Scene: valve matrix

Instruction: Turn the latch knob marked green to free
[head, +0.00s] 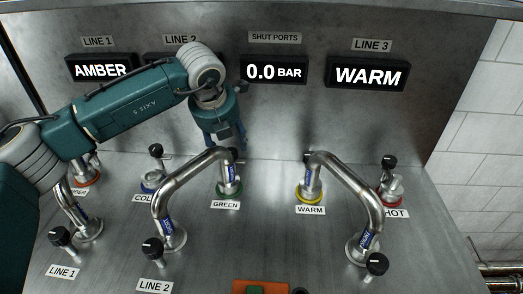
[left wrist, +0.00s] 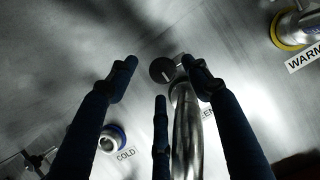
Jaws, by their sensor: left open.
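The green port (head: 229,189) has a green ring and a GREEN label (head: 226,205) in front of it. A bent steel pipe (head: 187,180) runs from it to the LINE 2 port. A black latch knob (head: 236,154) stands at the back of the green port, partly hidden by the pipe and my gripper. The knob shows in the left wrist view (left wrist: 162,70) as a round cap with a pale mark. My left gripper (head: 226,143) is open, pointing down just behind the pipe. In the left wrist view its fingers (left wrist: 160,76) spread around the knob, apparently without gripping it.
The cold port (head: 153,182) with a blue ring stands left. The warm port (head: 309,195) is right, joined by another pipe (head: 350,192) to the lower right port. The hot port (head: 390,195) is far right. The display (head: 274,70) reads 0.0 BAR.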

